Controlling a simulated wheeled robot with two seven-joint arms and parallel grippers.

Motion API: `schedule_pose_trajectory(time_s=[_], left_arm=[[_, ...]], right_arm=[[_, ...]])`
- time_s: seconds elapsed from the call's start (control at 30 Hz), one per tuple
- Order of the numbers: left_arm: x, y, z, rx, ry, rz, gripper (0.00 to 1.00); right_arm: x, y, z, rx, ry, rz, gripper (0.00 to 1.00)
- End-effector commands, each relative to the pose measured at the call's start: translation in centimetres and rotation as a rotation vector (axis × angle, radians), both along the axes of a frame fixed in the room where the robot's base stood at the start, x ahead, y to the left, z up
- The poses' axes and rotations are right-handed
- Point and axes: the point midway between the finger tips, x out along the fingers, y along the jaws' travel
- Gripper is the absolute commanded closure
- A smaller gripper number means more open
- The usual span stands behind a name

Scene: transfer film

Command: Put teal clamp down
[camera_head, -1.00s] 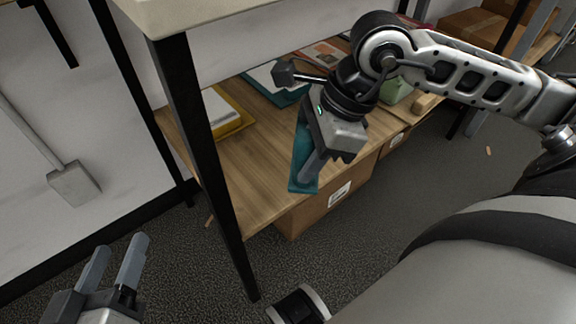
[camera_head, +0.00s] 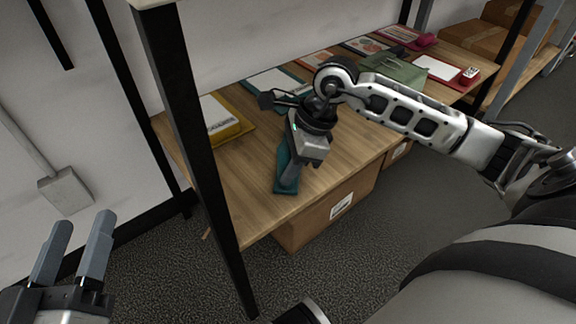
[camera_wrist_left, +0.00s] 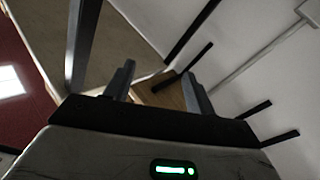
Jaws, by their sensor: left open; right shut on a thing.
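The teal clamp (camera_head: 284,175) is in the head view, at the near front part of the wooden shelf. My right gripper (camera_head: 297,170) is shut on it from above and partly hides it. The clamp is at or just above the wood; I cannot tell whether it touches. My left gripper (camera_head: 75,250) is open and empty at the lower left, away from the shelf. Its fingers also show in the left wrist view (camera_wrist_left: 160,85).
A yellow tray (camera_head: 240,128) with a white item lies left on the wooden shelf (camera_head: 250,195). Another teal item (camera_head: 262,90), a green bag (camera_head: 395,72) and a red clipboard (camera_head: 462,85) lie further back. A black post (camera_head: 195,130) stands at the front left. Cardboard boxes (camera_head: 325,212) are below.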

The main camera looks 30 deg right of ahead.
Motion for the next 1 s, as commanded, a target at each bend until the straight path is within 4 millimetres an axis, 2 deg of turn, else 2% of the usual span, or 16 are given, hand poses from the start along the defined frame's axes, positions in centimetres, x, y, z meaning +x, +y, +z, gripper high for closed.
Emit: schedule_pose_trajectory(time_s=[0.37,0.4,0.43,0.47,0.8,0.87,1.0], left_arm=[[0.2,0.1,0.3,0.012,-0.037,0.006,0.45],[0.2,0.1,0.5,0.014,-0.041,0.006,0.45],[0.2,0.1,0.6,0.013,-0.041,0.006,0.45],[0.2,0.1,0.6,0.013,-0.041,0.006,0.45],[0.2,0.0,0.8,0.006,-0.030,-0.001,0.45],[0.0,-0.1,0.5,-0.004,0.002,-0.007,0.45],[-1.0,-0.3,-1.5,-0.044,0.165,-0.019,0.45]], right_arm=[[0.1,0.0,-0.2,0.000,-0.003,0.000,1.00],[0.0,0.0,-0.2,0.000,-0.001,0.000,0.59],[0.0,0.0,-0.2,0.000,-0.001,0.000,0.51],[0.0,0.0,-0.2,0.000,-0.001,0.000,0.48],[0.0,0.0,0.2,0.001,-0.001,0.000,0.48],[-0.1,-0.2,0.8,-0.002,-0.002,-0.001,0.48],[-0.5,-1.2,3.4,-0.004,-0.003,-0.002,0.48]])
